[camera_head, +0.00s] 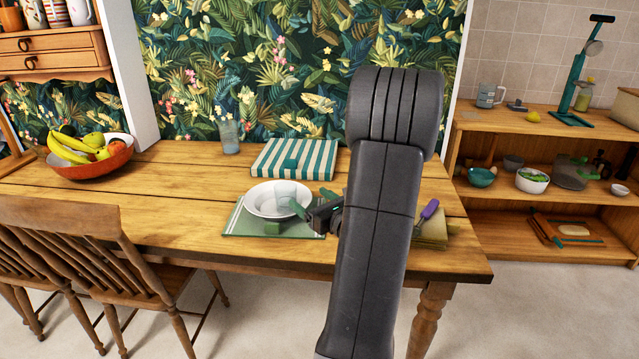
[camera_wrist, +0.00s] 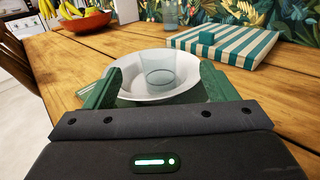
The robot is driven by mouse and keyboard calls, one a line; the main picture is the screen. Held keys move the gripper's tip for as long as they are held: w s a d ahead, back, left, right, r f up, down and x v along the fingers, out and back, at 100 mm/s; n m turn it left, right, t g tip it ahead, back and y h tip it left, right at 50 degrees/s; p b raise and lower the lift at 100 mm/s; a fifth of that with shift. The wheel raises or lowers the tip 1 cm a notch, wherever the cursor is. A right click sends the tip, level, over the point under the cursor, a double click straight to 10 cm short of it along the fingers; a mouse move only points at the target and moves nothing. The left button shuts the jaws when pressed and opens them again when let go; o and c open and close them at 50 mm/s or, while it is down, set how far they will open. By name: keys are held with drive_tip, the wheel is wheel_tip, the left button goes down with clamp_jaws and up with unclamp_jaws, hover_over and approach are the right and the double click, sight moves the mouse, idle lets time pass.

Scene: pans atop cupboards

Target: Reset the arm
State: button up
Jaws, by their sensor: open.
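My gripper (camera_head: 284,218) is open, with its green fingers spread at the front edge of a white bowl (camera_head: 258,203). In the wrist view my gripper (camera_wrist: 156,82) has one finger on each side of the bowl (camera_wrist: 128,88). A clear glass (camera_wrist: 159,68) appears to stand inside the bowl, between and beyond the fingers, and nothing is clamped. The glass (camera_head: 285,192) is faint in the head view. My arm hides part of the table to the right of the bowl.
The bowl is on a green placemat (camera_head: 240,222). A green-striped box (camera_head: 296,158), another glass (camera_head: 229,136) and a red fruit bowl (camera_head: 112,160) are on the wooden table (camera_head: 185,205). A purple-handled utensil (camera_head: 429,210) lies right of my arm. Shelves (camera_head: 545,200) stand at right.

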sight(287, 184)
drive_tip(key=x, duration=1.2)
drive_tip(key=shift+f+b, duration=0.4)
drive_tip(key=shift+s+f, duration=0.15)
drive_tip(key=shift+f, duration=0.05)
drive_tip(key=shift+r, duration=0.1)
